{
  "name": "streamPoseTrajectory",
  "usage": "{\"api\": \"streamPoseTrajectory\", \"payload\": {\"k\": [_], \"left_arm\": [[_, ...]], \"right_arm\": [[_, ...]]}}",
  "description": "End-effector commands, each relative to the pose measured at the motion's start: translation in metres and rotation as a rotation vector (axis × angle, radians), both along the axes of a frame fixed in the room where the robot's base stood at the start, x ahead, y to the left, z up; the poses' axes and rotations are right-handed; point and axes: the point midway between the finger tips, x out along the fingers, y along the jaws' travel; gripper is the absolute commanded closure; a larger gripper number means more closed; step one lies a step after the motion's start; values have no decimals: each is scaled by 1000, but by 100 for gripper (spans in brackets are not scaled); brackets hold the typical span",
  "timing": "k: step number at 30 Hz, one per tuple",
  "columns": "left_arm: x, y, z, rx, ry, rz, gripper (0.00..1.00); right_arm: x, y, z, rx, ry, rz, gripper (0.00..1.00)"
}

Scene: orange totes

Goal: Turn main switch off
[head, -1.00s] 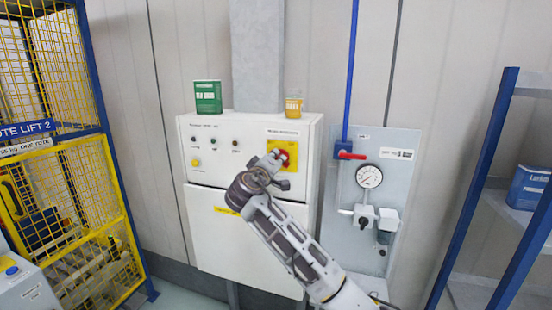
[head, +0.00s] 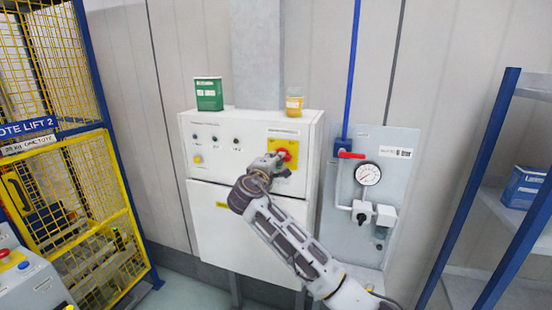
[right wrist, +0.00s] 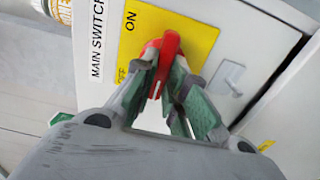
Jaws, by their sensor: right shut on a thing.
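The main switch is a red rotary handle (head: 288,153) on a yellow plate (head: 296,178), on the front of a white control cabinet (head: 240,240). My right gripper (head: 277,160) is at the switch. In the right wrist view, the gripper (right wrist: 165,88) has its green-padded fingers closed on both sides of the red handle (right wrist: 168,50). The yellow plate there (right wrist: 198,36) shows ON near its upper edge and OFF beside the left finger. My left gripper is out of view.
A green box (head: 208,95) and a yellow-orange container (head: 294,103) stand on the cabinet top. A grey panel with a gauge (head: 368,173) and red-handled valve (head: 350,155) is close right. Blue-posted shelving (head: 480,170) is further right; a yellow cage (head: 95,180) is left.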

Motion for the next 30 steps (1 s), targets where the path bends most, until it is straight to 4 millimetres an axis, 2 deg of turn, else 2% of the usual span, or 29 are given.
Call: {"api": "streamPoseTrajectory", "payload": {"k": [13, 14, 18, 30], "left_arm": [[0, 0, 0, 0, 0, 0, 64], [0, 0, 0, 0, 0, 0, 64], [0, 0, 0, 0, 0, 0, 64], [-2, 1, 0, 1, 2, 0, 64]], "right_arm": [[0, 1, -3, -17, 8, 2, 100], [0, 1, -3, -17, 8, 2, 84], [0, 1, -2, -16, 7, 1, 66], [-1, 1, -1, -14, 5, 1, 64]]}}
